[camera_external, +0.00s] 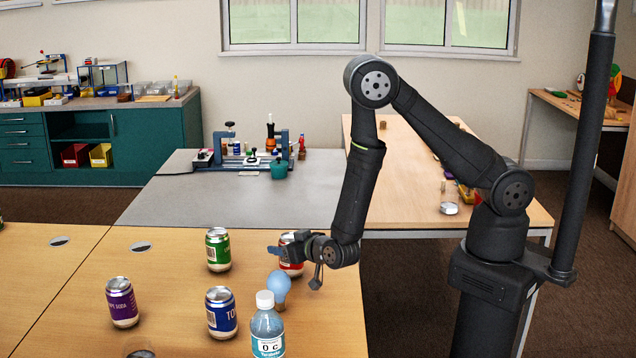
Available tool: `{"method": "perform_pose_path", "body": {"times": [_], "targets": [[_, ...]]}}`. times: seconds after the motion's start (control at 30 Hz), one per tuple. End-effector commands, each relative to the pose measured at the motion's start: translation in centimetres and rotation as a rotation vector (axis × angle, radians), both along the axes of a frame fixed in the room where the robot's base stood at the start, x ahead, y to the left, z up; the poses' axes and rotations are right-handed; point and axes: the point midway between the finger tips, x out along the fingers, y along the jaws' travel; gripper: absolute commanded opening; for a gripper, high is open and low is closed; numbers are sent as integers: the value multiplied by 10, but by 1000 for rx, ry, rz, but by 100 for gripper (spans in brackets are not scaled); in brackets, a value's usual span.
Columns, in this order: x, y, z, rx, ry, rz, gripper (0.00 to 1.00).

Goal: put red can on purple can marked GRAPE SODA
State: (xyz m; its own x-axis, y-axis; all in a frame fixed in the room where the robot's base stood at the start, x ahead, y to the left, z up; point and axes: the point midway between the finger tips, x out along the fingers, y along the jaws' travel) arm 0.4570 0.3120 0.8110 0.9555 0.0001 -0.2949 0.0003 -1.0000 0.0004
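The red can (291,268) stands upright on the wooden table, partly hidden behind my gripper. My gripper (296,262) is low beside the red can, overlapping it in this view. One finger shows at the can's left and another part at its lower right. I cannot tell whether the fingers touch the can or how far apart they are. The purple can (122,302), with "SODA" readable on its label, stands upright at the table's front left. Its silver top is bare.
A green can (218,250) and a blue can (221,313) stand between the purple and red cans. A light blue bulb (279,287) and a clear bottle (267,330) stand in front of the red can. A grey table (180,205) lies behind. The left of the wooden table is mostly clear.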

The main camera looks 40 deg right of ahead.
Motion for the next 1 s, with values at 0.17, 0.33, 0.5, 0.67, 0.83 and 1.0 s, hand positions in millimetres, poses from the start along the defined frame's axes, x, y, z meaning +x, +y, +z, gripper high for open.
{"method": "perform_pose_path", "body": {"times": [0.17, 0.33, 0.5, 0.67, 0.83, 1.0], "targets": [[0, 0, 0, 0, 0, 0, 34], [0, 0, 0, 0, 0, 0, 34], [0, 0, 6, 1, -1, 0, 34], [0, 0, 20, 3, -1, -1, 34], [0, 1, 44, 4, -2, 0, 34], [3, -43, 66, 0, -1, -5, 34]]}}
